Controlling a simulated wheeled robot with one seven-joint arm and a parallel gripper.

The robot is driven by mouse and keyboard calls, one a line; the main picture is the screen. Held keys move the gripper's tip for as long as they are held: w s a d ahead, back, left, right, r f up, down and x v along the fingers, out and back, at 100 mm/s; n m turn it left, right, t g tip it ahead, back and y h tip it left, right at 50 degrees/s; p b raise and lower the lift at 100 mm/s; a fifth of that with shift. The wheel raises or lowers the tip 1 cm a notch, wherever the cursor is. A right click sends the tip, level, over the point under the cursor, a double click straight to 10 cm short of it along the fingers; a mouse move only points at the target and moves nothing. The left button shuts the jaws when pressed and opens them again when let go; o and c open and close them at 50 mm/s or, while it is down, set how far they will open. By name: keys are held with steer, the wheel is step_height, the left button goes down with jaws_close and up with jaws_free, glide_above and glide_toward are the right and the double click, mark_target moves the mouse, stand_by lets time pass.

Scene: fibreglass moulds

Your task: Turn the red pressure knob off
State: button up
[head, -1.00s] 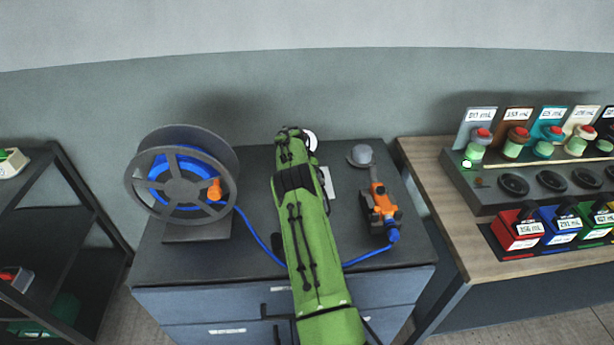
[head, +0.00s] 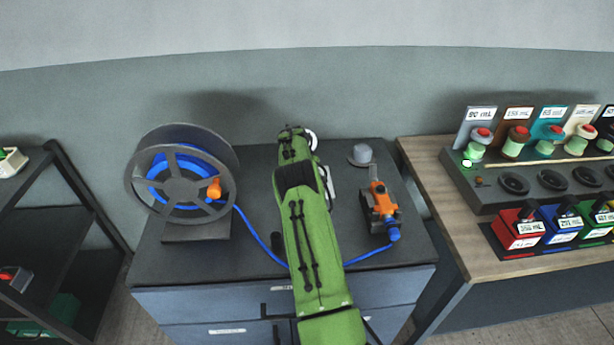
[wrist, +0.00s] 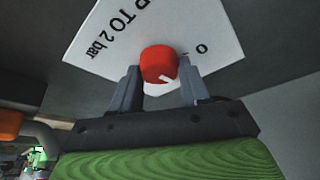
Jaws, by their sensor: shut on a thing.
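In the wrist view the red pressure knob (wrist: 160,62) sits in front of a white card (wrist: 216,38) printed "UP TO 2 bar" on the left and "0" on the right. A white mark shows on the knob's lower right edge. My gripper (wrist: 160,76) has one grey finger on each side of the knob and is shut on it. In the head view my green arm covers the knob and my gripper. Part of a white plate (head: 330,182) shows just right of the arm.
A reel (head: 182,190) with blue hose stands on the cabinet left of my arm. An orange tool (head: 380,203) and a small grey domed object (head: 361,154) are to its right. The blue hose (head: 257,236) passes beneath my arm. A wooden bench (head: 445,215) with bottles and bins stands right.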

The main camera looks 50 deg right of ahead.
steer(key=n+t+b, duration=0.1)
steer(key=n, duration=0.4)
steer(key=shift+s+d+t+y+b, duration=0.1)
steer(key=shift+s+t+y+b, duration=0.05)
steer(key=shift+t+y+b, duration=0.25)
steer(key=n+y, duration=0.1)
steer(key=n, duration=0.2)
steer(key=shift+d+t, duration=0.1)
steer(key=shift+t, duration=0.3)
steer(key=shift+n+y+p, duration=0.5)
steer(key=shift+n+p, duration=0.05)
steer(key=shift+n, duration=0.85)
steer(key=o, duration=1)
